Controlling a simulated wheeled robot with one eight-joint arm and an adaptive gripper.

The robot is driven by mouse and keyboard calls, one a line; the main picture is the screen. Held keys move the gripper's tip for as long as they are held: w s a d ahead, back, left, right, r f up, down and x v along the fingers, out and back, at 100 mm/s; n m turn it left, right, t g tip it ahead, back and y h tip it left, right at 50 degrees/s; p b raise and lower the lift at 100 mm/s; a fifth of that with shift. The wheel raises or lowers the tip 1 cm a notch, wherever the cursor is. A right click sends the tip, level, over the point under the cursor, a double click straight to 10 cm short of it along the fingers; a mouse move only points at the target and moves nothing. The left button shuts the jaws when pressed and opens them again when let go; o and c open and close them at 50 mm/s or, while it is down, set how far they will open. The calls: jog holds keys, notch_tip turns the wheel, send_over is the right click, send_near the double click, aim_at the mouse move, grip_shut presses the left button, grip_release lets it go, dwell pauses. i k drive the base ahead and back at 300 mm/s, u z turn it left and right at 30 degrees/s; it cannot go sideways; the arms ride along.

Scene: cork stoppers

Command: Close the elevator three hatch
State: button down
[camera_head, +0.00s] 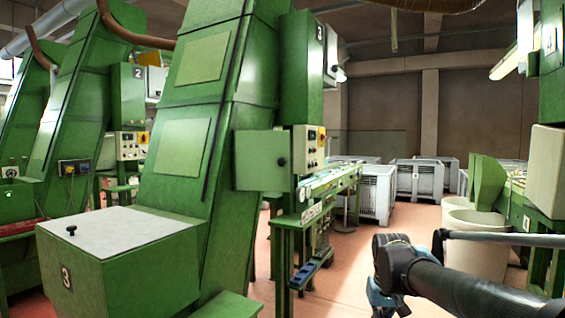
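Elevator three (190,130) is a tall, sloping green conveyor housing left of centre. Its low green box (140,272) bears a "3" at the front left. A pale grey lid (125,229) with a small black knob lies flat on top of this box, with no visible gap. Higher up, a square green panel (258,160) with a dark round knob stands out beside the elevator's right edge; I cannot tell whether it is an open hatch. My dark arm reaches in from the lower right, well away from the box.
A control box (310,147) and a green-legged conveyor (335,185) stand right of elevator three. Grey crates (380,192) stand at the back. White tubs (475,238) and more green machinery are at right. Reddish floor (338,280) is open in the middle.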

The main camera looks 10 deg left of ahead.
aim_at(263, 157)
jog(key=i, duration=1)
